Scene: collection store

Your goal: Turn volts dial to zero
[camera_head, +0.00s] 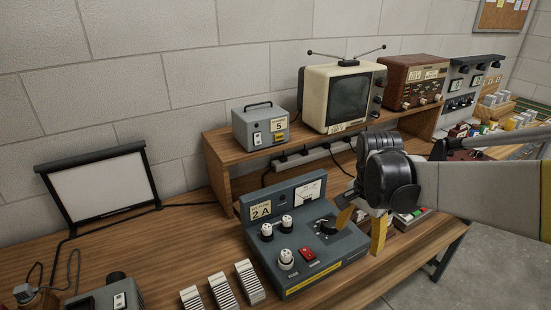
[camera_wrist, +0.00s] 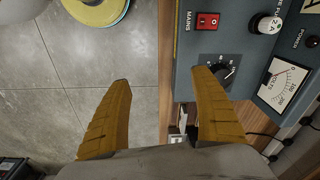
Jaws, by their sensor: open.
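The volts dial (camera_head: 328,225) is a black knob with a pale scale on the right of the grey-blue instrument panel (camera_head: 290,263) labelled 2 A. It also shows in the wrist view (camera_wrist: 228,70), partly hidden by a fingertip. The knob's exact setting is too small to read. The volts meter (camera_head: 308,190) is a white gauge above the dial and also shows in the wrist view (camera_wrist: 284,84). My gripper (camera_head: 361,228) is open and empty, to the right of the dial. In the wrist view (camera_wrist: 162,80), the dial lies outside the jaws, beside the right fingertip.
A red mains switch (camera_head: 307,254) and several white-topped fuse holders sit on the panel. A wooden shelf (camera_head: 226,155) behind carries a grey box (camera_head: 260,127), an old television (camera_head: 340,98) and a brown radio (camera_head: 413,82). Floor shows past the bench edge.

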